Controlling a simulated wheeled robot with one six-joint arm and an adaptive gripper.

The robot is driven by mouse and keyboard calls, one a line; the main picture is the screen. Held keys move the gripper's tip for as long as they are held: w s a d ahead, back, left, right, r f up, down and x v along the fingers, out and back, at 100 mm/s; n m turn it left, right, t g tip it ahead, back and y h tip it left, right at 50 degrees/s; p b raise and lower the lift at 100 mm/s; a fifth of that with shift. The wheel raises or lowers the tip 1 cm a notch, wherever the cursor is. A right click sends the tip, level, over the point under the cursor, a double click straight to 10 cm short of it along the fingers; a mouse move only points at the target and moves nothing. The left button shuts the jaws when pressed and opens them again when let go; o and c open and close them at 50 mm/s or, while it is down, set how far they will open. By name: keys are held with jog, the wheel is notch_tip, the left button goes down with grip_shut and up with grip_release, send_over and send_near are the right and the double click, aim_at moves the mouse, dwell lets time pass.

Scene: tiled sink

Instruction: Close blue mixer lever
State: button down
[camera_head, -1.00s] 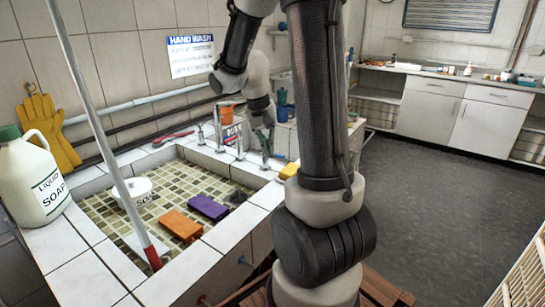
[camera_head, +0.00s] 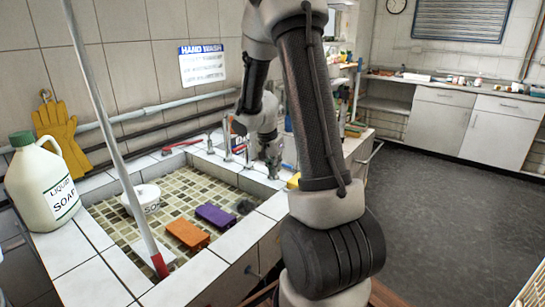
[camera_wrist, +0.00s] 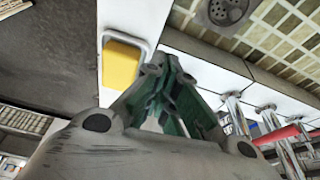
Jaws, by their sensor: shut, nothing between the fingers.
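The metal mixer taps (camera_head: 228,142) stand on the tiled back rim of the sink (camera_head: 110,262). They also show at the right of the wrist view (camera_wrist: 240,118). I cannot make out a blue lever for certain in either view. My gripper (camera_head: 274,170) is at the right end of the taps, low over the sink's rim. In the wrist view my gripper (camera_wrist: 168,72) is shut and empty, pointing at the white tiled rim, with the taps to its right. My wrist covers part of the taps' bases.
A yellow sponge (camera_wrist: 121,64) lies left of my gripper, and a drain (camera_wrist: 225,12) lies beyond. Orange (camera_head: 187,233) and purple (camera_head: 215,216) sponges and a white tub (camera_head: 142,198) are in the sink. A red-ended pole (camera_head: 152,250) leans there. A soap jug (camera_head: 40,190) stands left.

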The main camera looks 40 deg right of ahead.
jog(key=shift+w+d+f, duration=0.15)
jog(key=shift+w+d, duration=0.1)
jog(key=shift+d, duration=0.35)
jog(key=shift+w+d+f, duration=0.15)
jog(key=shift+w+d, duration=0.05)
jog(key=shift+d, duration=0.45)
jog(key=shift+w+d+f, duration=0.15)
jog(key=shift+w+d, duration=0.1)
jog(key=shift+d, duration=0.35)
